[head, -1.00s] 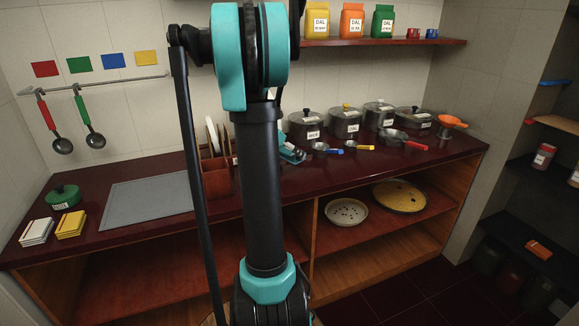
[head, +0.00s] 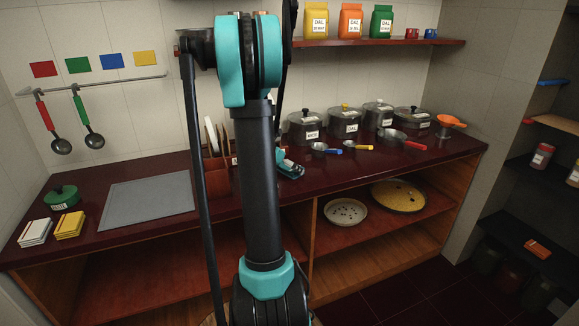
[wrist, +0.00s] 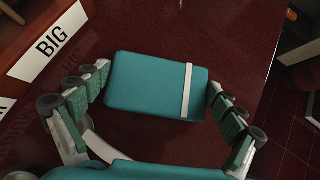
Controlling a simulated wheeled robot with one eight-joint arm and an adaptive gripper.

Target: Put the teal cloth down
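The teal cloth (wrist: 150,85) is a folded block with a white stripe near its right end. In the wrist view it lies between the fingertips of my gripper (wrist: 158,82), which are close against its left and right edges. My gripper looks shut on it, with the fingers spread to its width. In the head view the cloth (head: 291,170) is at the dark red counter (head: 330,178), right of the wooden rack. My arm hides most of my gripper there. Whether the cloth's underside touches the counter is unclear.
The wooden rack (head: 217,180) stands close on the left, and a "BIG" label (wrist: 52,43) shows in the wrist view. Measuring cups, including a blue-handled one (head: 320,148), and lidded pots (head: 304,128) are behind and right. The counter front right of the cloth is clear.

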